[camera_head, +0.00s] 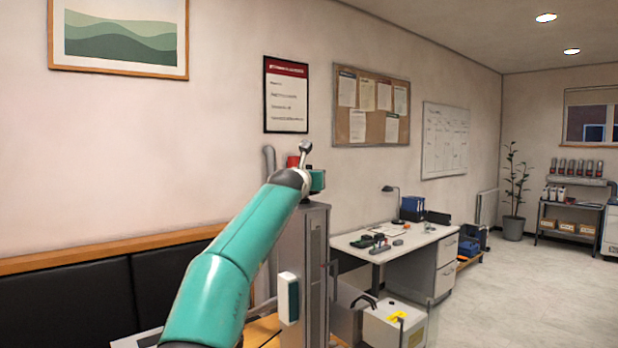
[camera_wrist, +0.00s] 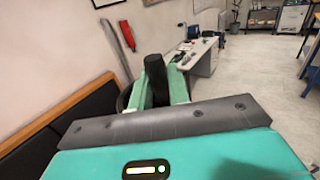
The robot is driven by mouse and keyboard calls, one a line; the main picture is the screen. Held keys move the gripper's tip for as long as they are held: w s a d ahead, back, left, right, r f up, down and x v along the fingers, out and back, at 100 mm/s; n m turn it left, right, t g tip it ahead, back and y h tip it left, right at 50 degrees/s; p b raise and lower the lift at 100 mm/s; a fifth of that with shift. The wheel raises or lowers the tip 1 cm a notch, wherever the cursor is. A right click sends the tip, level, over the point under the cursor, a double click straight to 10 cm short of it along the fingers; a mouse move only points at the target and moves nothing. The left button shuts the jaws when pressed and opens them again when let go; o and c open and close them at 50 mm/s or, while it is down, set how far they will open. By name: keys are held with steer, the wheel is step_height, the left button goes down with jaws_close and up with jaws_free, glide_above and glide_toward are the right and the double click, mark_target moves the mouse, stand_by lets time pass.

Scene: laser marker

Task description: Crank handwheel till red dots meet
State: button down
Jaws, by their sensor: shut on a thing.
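In the wrist view my gripper (camera_wrist: 160,88) has its two green fingers shut on a black upright grip (camera_wrist: 154,68), which looks like the handwheel's handle. Part of a dark curved rim, perhaps the handwheel (camera_wrist: 122,101), shows left of the fingers; the rest is hidden by my gripper. In the head view my green arm reaches up to the top of a tall grey column (camera_head: 316,265). The end of my arm hides most of the column's top, and I cannot make out the fingers there. No red dots are visible in either view.
A white desk (camera_head: 400,243) with small tools stands behind and right of the column. A pale box with a yellow label (camera_head: 395,322) is low beside it. A black padded bench (camera_head: 70,300) runs along the left wall. The floor at right is open.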

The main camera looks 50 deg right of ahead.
steer(key=shift+w+f, duration=0.1)
steer(key=shift+f, duration=0.05)
steer(key=c, duration=1.4)
jaws_free()
steer(key=shift+s+a, duration=0.2)
steer(key=shift+a, duration=0.3)
steer(key=shift+v, duration=6.4)
steer(key=shift+s, duration=0.15)
